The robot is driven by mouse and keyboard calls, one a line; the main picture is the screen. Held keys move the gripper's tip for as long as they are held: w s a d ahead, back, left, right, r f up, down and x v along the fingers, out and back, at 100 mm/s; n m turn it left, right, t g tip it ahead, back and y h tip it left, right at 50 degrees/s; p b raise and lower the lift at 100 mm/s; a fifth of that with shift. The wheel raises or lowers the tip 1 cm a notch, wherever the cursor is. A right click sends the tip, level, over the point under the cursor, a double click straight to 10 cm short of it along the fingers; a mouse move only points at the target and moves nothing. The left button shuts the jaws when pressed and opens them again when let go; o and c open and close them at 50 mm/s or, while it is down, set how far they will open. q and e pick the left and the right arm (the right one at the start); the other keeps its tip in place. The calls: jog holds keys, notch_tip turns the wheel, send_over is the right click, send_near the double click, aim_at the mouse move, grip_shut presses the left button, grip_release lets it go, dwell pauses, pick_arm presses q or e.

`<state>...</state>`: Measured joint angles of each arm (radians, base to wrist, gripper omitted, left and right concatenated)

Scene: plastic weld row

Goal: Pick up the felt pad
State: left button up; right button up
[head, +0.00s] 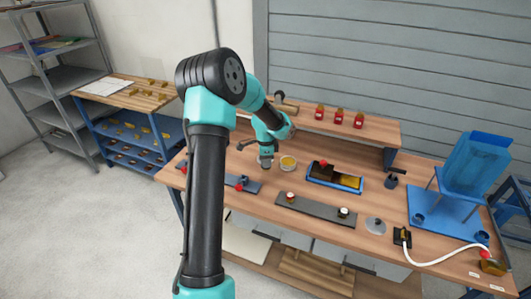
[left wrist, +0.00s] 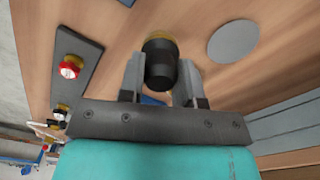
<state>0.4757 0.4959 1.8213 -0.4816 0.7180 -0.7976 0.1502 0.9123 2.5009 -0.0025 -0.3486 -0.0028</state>
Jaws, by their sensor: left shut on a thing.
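I cannot tell whether this piece is the felt pad. A flat grey disc (left wrist: 233,42) lies on the wood to the right of the fingers in that view, apart from them. The fingertips are too small to read in the head view. My right gripper is not in view.
A blue tray (head: 347,186) with dark and yellow contents lies right of the gripper. A dark plate (head: 315,209) with small fittings lies in front. Red-labelled jars (head: 339,117) stand on the raised shelf. A blue stand (head: 470,165) is at the right.

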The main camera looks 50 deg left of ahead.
pick_arm(q)
jog(key=shift+s+d+r, duration=0.2)
jog(key=shift+s+d, duration=1.2)
jog(key=shift+d, duration=0.2)
jog(key=o, duration=0.4)
jog(key=shift+c, duration=1.3)
jog(key=shift+d, duration=0.1)
